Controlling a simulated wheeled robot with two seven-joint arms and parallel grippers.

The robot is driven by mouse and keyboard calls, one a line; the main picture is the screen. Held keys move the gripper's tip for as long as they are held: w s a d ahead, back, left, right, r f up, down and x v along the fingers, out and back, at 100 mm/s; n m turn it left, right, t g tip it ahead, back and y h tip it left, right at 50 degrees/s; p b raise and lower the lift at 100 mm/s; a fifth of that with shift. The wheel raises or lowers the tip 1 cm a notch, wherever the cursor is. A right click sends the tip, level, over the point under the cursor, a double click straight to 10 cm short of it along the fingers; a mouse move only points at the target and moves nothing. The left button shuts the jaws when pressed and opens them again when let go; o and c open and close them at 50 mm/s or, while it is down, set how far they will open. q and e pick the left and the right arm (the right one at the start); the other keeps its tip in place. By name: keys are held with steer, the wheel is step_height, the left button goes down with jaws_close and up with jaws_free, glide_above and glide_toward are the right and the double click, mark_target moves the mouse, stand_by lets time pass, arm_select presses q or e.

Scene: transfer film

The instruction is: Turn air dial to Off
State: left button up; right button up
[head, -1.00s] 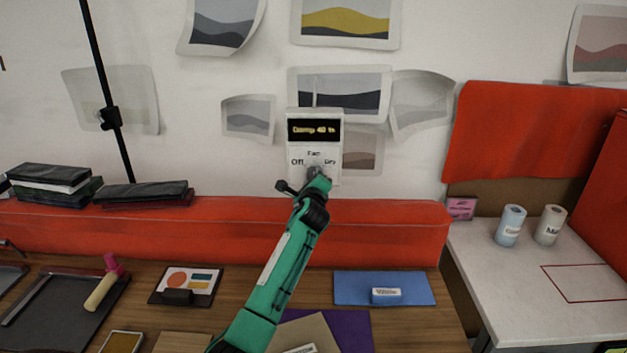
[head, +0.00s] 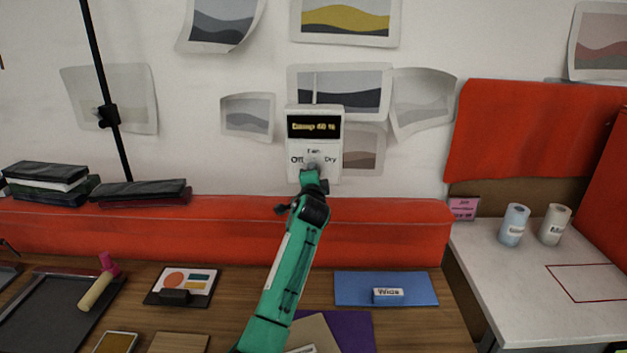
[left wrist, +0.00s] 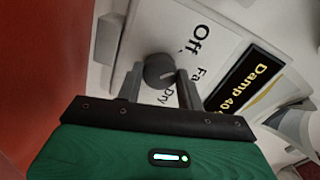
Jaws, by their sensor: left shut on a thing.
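The air control box (head: 315,128) is a white panel on the wall with a dark display reading "Damp 40 %" and the labels Off, Fan and Dry. Its grey round dial (head: 312,167) sits below the display between Off and Dry. In the left wrist view the dial (left wrist: 159,70) lies between the two fingers of my left gripper (left wrist: 160,82), which is shut on it. The Off label (left wrist: 200,42) shows beside the dial. The gripper (head: 312,176) partly covers the dial in the head view, so its pointer is hard to read. My right gripper is not in view.
A red padded ledge (head: 400,235) runs below the box. A white table (head: 520,270) with two rolls stands at right. Prints hang around the box.

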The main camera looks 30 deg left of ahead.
arm_select(q)
steer(key=shift+f+n+b, duration=0.2)
steer(key=shift+n+b, duration=0.15)
steer(key=shift+n, duration=1.15)
steer(key=o, duration=1)
steer(key=shift+r, duration=0.1)
steer(key=shift+s, duration=0.15)
steer(key=shift+b+v, duration=1.4)
steer(key=shift+v, duration=5.45)
steer(key=shift+d, duration=0.1)
